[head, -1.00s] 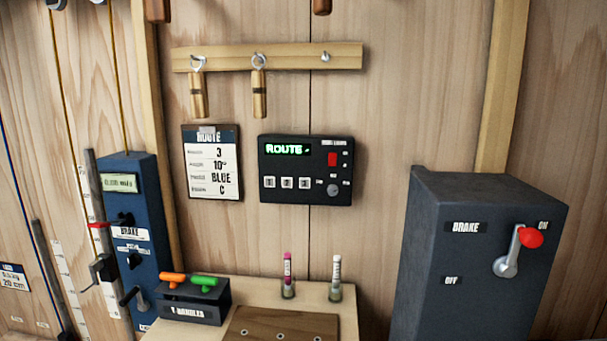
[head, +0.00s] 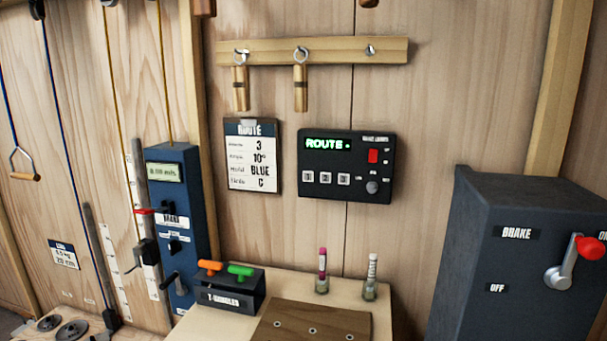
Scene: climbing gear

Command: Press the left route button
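The black route panel (head: 346,165) is fixed to the wooden wall in the middle of the head view. Its green display reads "ROUTE". Below the display are three pale square buttons in a row; the left route button (head: 308,177) is the leftmost. A red switch (head: 373,156) and a round grey knob (head: 372,187) sit on the panel's right side. A route card (head: 252,157) left of the panel lists 3, 10°, BLUE and C. My gripper is not in view.
A bench (head: 383,315) below the panel holds a T-handle box (head: 226,300) and two small tubes in holders. A dark brake box (head: 520,265) juts out at right. A blue winch unit (head: 178,190) stands at left. Wooden handles hang from a rail (head: 335,51) above.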

